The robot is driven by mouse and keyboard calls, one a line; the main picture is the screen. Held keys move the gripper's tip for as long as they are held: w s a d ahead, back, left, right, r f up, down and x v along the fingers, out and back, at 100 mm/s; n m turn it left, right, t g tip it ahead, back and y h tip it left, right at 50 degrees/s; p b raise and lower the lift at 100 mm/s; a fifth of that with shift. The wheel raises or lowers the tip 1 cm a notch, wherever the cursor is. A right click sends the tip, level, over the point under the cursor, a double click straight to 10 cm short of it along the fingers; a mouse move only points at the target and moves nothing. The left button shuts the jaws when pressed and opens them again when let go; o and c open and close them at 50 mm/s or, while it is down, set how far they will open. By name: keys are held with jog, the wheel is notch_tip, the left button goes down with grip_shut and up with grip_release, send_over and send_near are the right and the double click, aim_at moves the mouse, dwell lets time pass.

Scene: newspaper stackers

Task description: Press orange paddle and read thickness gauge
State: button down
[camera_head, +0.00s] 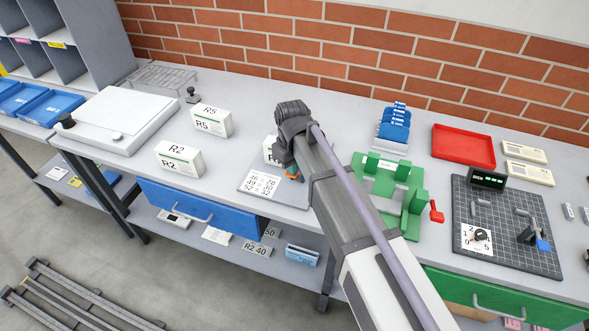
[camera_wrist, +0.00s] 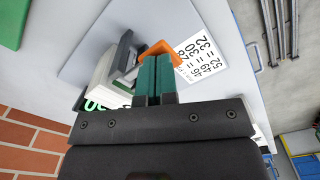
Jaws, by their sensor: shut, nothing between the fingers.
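The thickness gauge (camera_wrist: 112,80) shows in the wrist view as a white block with a dark grey arm and an orange paddle (camera_wrist: 160,47). My gripper (camera_wrist: 153,60) is shut and empty, with its green fingertips right at the paddle; I cannot tell whether they touch it. Green display digits (camera_wrist: 96,104) show in part beside my gripper, too covered to read fully. A white card with number pairs (camera_wrist: 200,55) lies beside the gauge. In the head view my arm hides most of the gauge (camera_head: 270,151), and a bit of the orange paddle (camera_head: 293,177) shows.
Boxes marked R5 (camera_head: 211,121) and R2 (camera_head: 179,159) stand left of the gauge. A green fixture with a red handle (camera_head: 400,190) stands close to the right. Farther right are a red tray (camera_head: 463,146) and a dark grid board (camera_head: 505,235) with a small display.

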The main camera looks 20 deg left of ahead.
jog(key=shift+f+b, duration=0.9)
jog(key=shift+f, duration=0.1)
jog(key=shift+r, duration=0.1)
notch_tip(320, 180, up, 10)
jog(key=p, duration=1)
